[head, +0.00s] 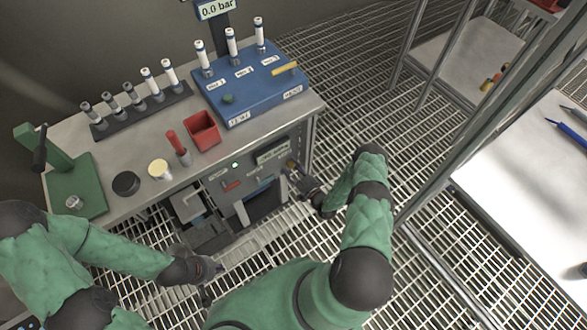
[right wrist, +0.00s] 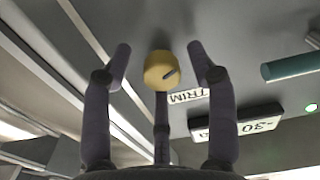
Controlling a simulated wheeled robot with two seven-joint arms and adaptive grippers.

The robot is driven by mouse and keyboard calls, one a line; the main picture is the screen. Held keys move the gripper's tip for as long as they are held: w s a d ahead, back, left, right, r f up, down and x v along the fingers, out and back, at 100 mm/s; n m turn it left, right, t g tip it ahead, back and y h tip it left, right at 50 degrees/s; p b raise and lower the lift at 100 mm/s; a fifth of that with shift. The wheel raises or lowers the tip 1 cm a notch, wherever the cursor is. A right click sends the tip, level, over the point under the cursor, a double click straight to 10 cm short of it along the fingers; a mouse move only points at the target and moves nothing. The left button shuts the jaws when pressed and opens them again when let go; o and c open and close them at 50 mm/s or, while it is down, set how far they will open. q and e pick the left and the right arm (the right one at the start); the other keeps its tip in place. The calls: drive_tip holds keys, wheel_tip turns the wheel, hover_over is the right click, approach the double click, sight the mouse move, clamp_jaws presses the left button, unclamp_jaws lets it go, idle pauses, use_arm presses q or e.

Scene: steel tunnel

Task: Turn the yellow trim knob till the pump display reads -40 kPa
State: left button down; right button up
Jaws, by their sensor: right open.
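The yellow trim knob (right wrist: 158,72) with a dark pointer mark sits on the grey pump panel beside a TRIM label (right wrist: 188,96). In the head view the knob (head: 291,164) is small, on the bench's front face. My right gripper (head: 299,176) is open in front of it. In the right wrist view its fingers stand either side of the knob, apart from it, with a third finger below. The pump display (right wrist: 246,124) appears upside down and seems to read about -30; its left part is partly hidden by a finger. My left gripper (head: 212,268) hangs low before the bench, its jaws unclear.
A teal bar handle (right wrist: 290,66) and a green light (right wrist: 311,107) are on the same panel. On the bench top stand a blue valve block (head: 245,85), a red bin (head: 203,130) and a green press (head: 65,170).

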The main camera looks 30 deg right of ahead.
drive_tip(key=c, duration=1.1)
drive_tip(key=shift+s+a+f+n, duration=0.1)
drive_tip(key=shift+n, duration=0.4)
drive_tip(key=n, duration=0.3)
drive_tip(key=shift+n, duration=0.4)
drive_tip(key=n, duration=0.4)
drive_tip(key=shift+p, duration=0.35)
drive_tip(key=shift+c, duration=0.2)
drive_tip(key=shift+n, duration=0.4)
drive_tip(key=shift+d, duration=0.25)
